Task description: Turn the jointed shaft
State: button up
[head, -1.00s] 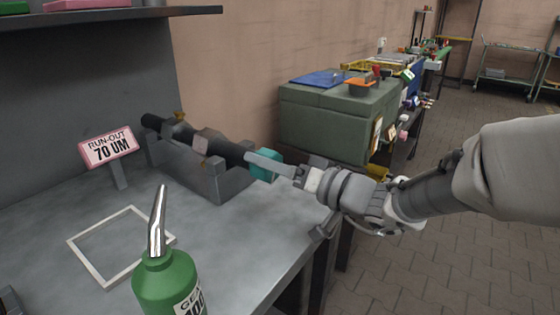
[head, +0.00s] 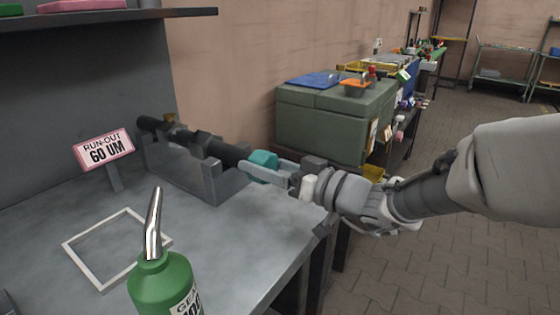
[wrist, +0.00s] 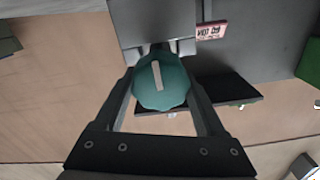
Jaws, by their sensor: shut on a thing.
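The jointed shaft (head: 225,151) is dark and lies across a grey cradle (head: 213,186) on the bench, with a blocky collar (head: 203,141) partway along. A teal knob (head: 263,161) sits at its near end. My gripper (head: 257,166) is shut on this knob, one finger along its near side. In the wrist view the knob (wrist: 153,92) sits between both fingers, its white mark (wrist: 157,75) slightly tilted. A pink sign (head: 104,150) behind the bench middle reads "RUN-OUT 60 UM". The knob's far side is hidden in the head view.
A green oil can (head: 163,285) with a metal spout stands at the bench front. A pale square frame (head: 80,262) lies flat left of it. A green chest (head: 335,125) stands beyond the bench. A shelf (head: 120,17) overhangs at upper left.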

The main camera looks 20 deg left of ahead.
jog(key=o, duration=1.3)
jog(key=shift+d, duration=0.1)
jog(key=p+v, duration=0.2)
jog(key=v, duration=1.5)
jog(key=shift+s+d+r, duration=0.1)
jog(key=shift+d, duration=0.05)
